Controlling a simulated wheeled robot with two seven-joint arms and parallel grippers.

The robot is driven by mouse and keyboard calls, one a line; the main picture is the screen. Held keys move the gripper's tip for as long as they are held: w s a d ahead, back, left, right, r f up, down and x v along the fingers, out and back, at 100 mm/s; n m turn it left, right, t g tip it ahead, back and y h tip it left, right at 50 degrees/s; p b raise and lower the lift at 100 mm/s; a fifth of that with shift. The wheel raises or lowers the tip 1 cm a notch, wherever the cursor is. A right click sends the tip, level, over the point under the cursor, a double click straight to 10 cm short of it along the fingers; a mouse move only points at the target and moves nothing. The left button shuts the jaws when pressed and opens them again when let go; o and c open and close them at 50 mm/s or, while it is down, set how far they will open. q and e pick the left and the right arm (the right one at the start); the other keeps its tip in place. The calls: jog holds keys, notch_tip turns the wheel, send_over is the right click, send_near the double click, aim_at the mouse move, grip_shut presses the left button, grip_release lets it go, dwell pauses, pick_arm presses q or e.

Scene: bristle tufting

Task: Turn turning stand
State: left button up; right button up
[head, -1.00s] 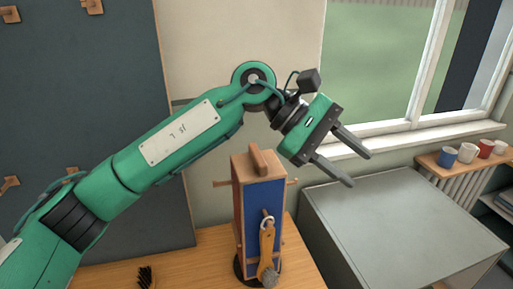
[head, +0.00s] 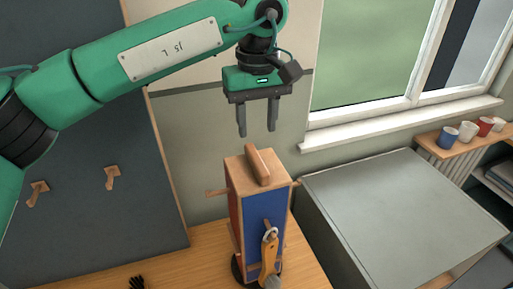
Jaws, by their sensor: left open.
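The turning stand (head: 253,207) is an upright wooden block on a dark round base on the workbench. Its front face is blue, its left face reddish, and a wooden bar handle (head: 258,165) sits on its top. Pegs stick out from its sides. A brush with an orange-yellow handle (head: 269,250) hangs from the peg on the blue face. My left gripper (head: 257,133) points down above the stand's top, its two fingers apart and empty, with a gap above the bar handle. My right gripper is not in view.
A dark brush (head: 137,282) lies at the bench's front edge. The wooden bench (head: 200,250) is otherwise clear left of the stand. A grey box-like cabinet (head: 400,215) stands at right. Several mugs (head: 467,131) sit on a shelf below the window. A dark pegboard (head: 75,180) is at left.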

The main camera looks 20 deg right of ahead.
aim_at(257, 157)
pick_arm(q)
jog(key=f, duration=0.2)
jog(key=f+p, duration=0.1)
jog(key=f, duration=0.1)
jog(key=shift+w, duration=0.4)
jog(key=f, duration=0.1)
jog(key=f+p, duration=0.1)
jog(key=f, duration=0.1)
jog(key=shift+s+f+p, duration=0.2)
jog(key=shift+f+p, duration=0.05)
jog(key=shift+p, duration=0.05)
jog(key=shift+f, duration=0.65)
jog(key=c, duration=0.7)
grip_shut()
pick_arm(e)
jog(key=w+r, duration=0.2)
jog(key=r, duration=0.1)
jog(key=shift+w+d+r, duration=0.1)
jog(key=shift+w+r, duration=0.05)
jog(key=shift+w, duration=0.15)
